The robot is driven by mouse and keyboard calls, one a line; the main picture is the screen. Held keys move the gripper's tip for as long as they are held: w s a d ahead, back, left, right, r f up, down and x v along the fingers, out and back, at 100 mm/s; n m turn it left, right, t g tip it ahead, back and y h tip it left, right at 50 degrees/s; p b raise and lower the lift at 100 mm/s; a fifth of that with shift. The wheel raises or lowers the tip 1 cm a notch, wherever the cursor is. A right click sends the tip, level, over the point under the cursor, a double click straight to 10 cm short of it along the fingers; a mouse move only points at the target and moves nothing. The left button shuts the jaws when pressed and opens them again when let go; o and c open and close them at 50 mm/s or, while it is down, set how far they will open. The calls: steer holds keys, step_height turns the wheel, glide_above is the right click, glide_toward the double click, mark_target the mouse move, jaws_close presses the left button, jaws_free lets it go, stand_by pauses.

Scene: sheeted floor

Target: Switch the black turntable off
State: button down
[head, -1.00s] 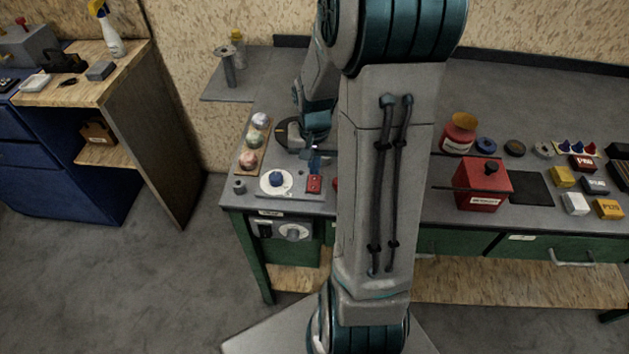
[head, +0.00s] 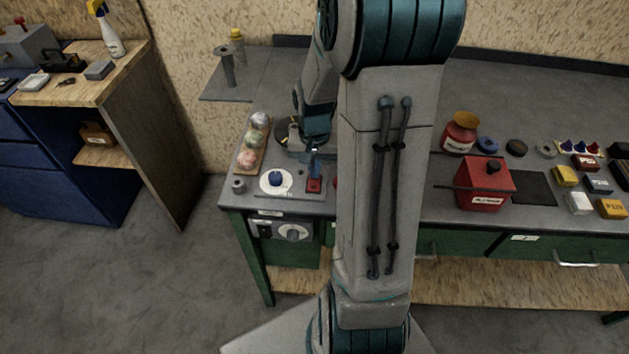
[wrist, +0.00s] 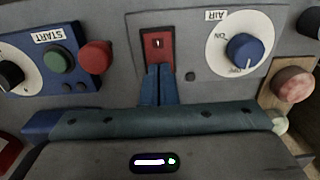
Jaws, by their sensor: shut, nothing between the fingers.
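A black round disc, which looks like the turntable (head: 281,132), lies on the bench, partly hidden behind my wrist. A red switch plate (head: 314,186) is set near the bench's front edge. In the wrist view the red switch (wrist: 158,46) has a dark slot with a small light mark, straight beyond my fingers. My gripper (head: 314,172) is shut and empty, its blue fingertips at the switch's near edge. In the wrist view the gripper (wrist: 159,72) overlaps the bottom of the red plate. I cannot tell whether it touches.
Beside the switch is a blue AIR dial (wrist: 246,50) on a white disc. On the other side are a red knob (wrist: 96,57) and a green START button (wrist: 57,60). Coloured balls (head: 254,139) sit on a wooden rack. A red box (head: 484,185) stands farther right.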

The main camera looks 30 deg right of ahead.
steer(key=shift+f, duration=0.3)
steer(key=shift+r, duration=0.15)
steer(key=shift+r+p, duration=2.5)
steer(key=shift+r, duration=0.95)
steer(key=s+a+r+n+t, duration=0.3)
steer(key=s+a+r+n, duration=0.4)
steer(key=s+a+r, duration=0.5)
steer(key=shift+v, duration=0.9)
